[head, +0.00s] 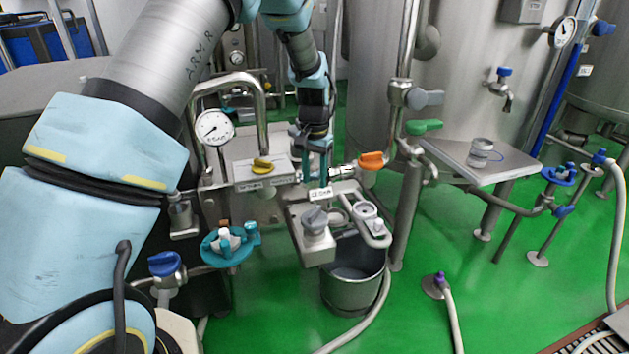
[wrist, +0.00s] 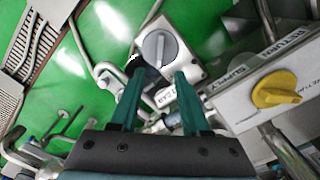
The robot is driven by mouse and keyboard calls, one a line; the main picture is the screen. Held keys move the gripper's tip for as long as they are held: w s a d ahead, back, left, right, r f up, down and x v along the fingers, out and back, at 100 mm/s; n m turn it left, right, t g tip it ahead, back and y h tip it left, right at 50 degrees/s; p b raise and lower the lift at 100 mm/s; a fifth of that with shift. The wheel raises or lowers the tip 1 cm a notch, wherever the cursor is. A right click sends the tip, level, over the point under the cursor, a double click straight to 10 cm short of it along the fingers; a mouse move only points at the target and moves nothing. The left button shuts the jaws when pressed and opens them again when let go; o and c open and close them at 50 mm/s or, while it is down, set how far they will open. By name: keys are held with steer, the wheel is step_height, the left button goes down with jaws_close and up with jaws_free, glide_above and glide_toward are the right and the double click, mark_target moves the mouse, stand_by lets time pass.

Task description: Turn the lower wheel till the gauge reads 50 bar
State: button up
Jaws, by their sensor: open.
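The round white pressure gauge (head: 214,127) stands on a pipe left of centre in the head view. Its dial faces me, but its numbers are too small to read. A teal wheel (head: 230,243) sits low on the pipework below the gauge; it looks like the lower wheel. My gripper (head: 318,172) points down, to the right of and above that wheel, and well apart from it. In the wrist view, my gripper (wrist: 158,72) has its teal fingers spread with nothing held. The teal wheel cannot be made out there.
A yellow knob (head: 262,165) is on a labelled panel left of my gripper. A grey knob (head: 315,220) is on a box below it. An orange handle (head: 371,160) is to the right.

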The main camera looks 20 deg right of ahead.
stand_by(0.8)
steer(key=a+r+n, duration=0.2)
steer(key=a+r, duration=0.2)
steer(key=a, duration=0.6)
steer(key=a+r+n, duration=0.2)
steer(key=a+r, duration=0.1)
steer(key=a, duration=0.6)
steer(key=s+a+r+n, duration=0.1)
steer(key=s+a+n, duration=0.1)
steer(key=s+a, duration=0.3)
steer(key=s+a+r+n+t, duration=0.1)
steer(key=s+a, duration=0.4)
steer(key=a, duration=0.7)
steer(key=shift+s+a+r+n+t, duration=0.35)
steer(key=shift+r+n, duration=0.45)
steer(key=shift+n, duration=0.3)
